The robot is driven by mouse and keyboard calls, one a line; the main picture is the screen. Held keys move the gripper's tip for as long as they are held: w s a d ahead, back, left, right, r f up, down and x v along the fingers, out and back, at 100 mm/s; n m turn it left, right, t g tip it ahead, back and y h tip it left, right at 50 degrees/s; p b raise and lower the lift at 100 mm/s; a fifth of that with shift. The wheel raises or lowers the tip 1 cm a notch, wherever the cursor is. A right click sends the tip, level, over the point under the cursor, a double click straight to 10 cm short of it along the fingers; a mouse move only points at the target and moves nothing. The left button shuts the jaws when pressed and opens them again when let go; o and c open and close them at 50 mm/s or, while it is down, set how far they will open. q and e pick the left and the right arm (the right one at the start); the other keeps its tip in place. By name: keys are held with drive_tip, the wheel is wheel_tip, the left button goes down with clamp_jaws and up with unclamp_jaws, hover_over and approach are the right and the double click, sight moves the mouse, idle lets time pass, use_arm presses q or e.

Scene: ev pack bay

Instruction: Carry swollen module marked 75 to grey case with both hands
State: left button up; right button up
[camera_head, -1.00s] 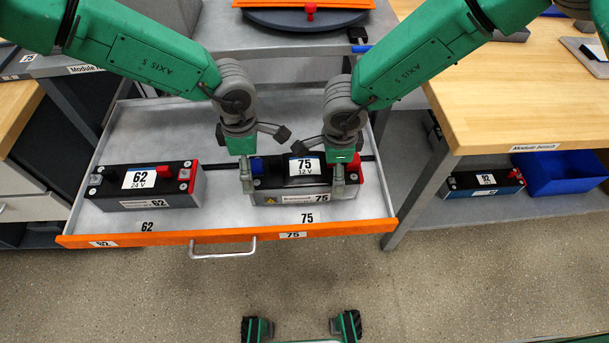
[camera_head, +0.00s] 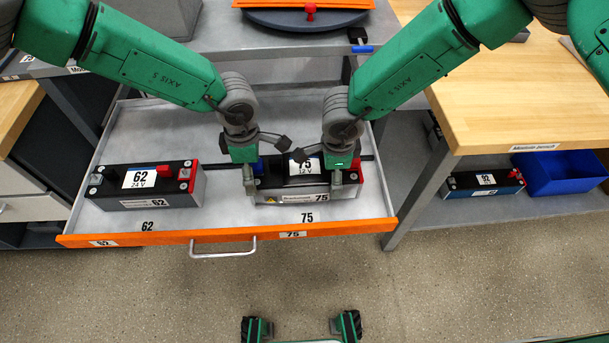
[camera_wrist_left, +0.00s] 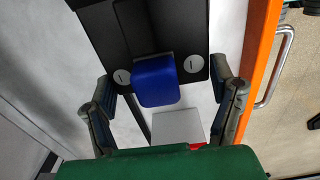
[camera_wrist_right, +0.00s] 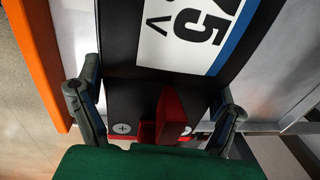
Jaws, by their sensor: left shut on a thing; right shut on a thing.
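The module marked 75 (camera_head: 290,188) is a dark box with a grey lower body, a white label and a red right end. It lies flat in the open drawer, on the right. My left gripper (camera_head: 250,173) is shut on its left end, by the blue terminal cover (camera_wrist_left: 158,80). My right gripper (camera_head: 337,172) is shut on its right end, by the red terminal part (camera_wrist_right: 168,115). The grippers hide parts of both ends. A grey box (camera_head: 160,16) at the top left may be the grey case; it is cut off by the frame.
A module marked 62 (camera_head: 146,185) sits to the left in the same drawer. The drawer's orange front edge (camera_head: 225,236) has a metal handle. A wooden bench (camera_head: 520,95) stands at the right, with a module marked 92 (camera_head: 482,182) and a blue bin (camera_head: 560,172) beneath.

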use_arm(q)
drive_tip(key=shift+w+r, duration=0.1)
use_arm(e)
drive_tip(key=shift+r, duration=0.1)
